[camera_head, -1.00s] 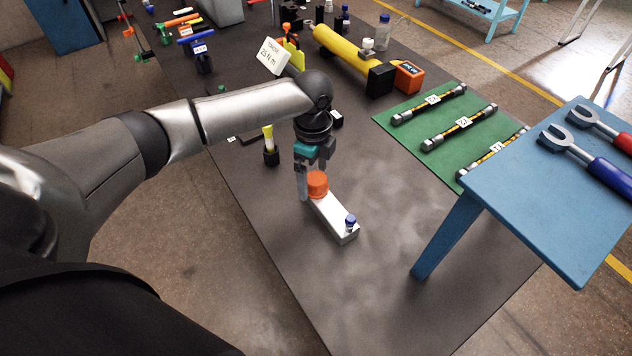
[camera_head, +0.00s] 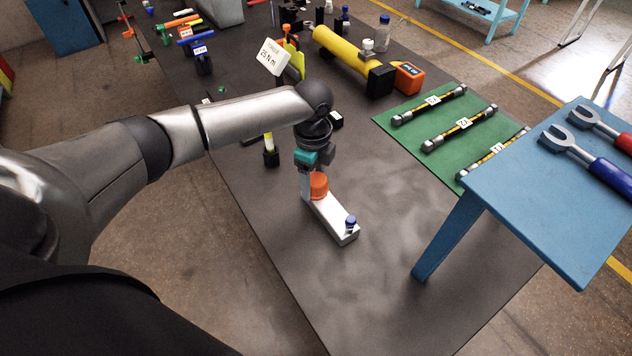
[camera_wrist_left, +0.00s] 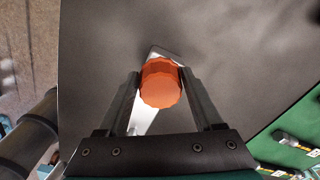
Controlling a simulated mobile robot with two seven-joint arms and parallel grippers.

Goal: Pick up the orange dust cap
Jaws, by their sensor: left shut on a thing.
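The orange dust cap (camera_head: 319,186) sits at the far end of a white block (camera_head: 337,222) on the dark mat. In the left wrist view the cap (camera_wrist_left: 160,84) lies between the two fingertips (camera_wrist_left: 158,80), one on each side, with the white block (camera_wrist_left: 145,118) partly hidden beneath. The cap still appears to be at the block, and I cannot see a gap under it. My right gripper is not in view.
A blue table (camera_head: 560,190) with two wrench-like tools stands at the right. A green mat (camera_head: 440,130) holds several hoses. A yellow cylinder (camera_head: 340,48), an orange box (camera_head: 409,77) and a torque sign (camera_head: 272,58) are farther back. The mat right of the block is clear.

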